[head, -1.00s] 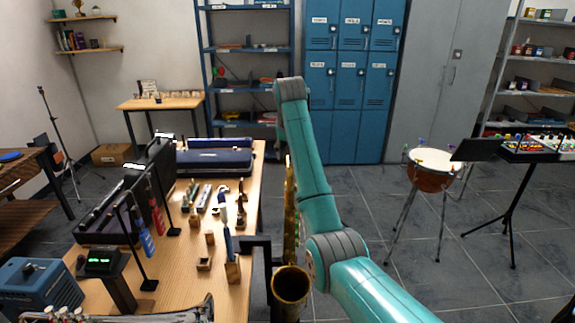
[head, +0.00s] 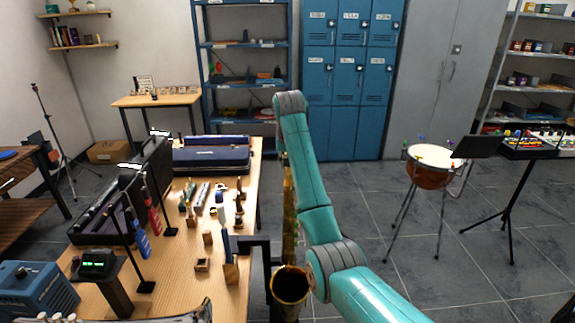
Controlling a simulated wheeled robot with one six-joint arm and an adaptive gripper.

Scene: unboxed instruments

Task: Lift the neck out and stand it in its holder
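A brass saxophone stands upright right of the table, its wide bell (head: 290,286) facing up and its body (head: 290,215) partly behind my arm. A black bracket-like stand (head: 256,243) is beside it at the table edge. I cannot pick out the neck for certain. Small wooden blocks and holders stand on the table, one a wooden block (head: 231,274) with a dark blue upright piece (head: 227,243) in it. Which one is the neck's holder I cannot tell. My teal arm rises from the lower right to a grey elbow; my gripper does not show.
The wooden table (head: 185,275) carries an open black case (head: 125,195), a dark blue case (head: 210,160), bottles and a blue box (head: 38,290). A drum on legs (head: 434,167) and a music stand (head: 510,200) are at right. Floor between arm and drum is clear.

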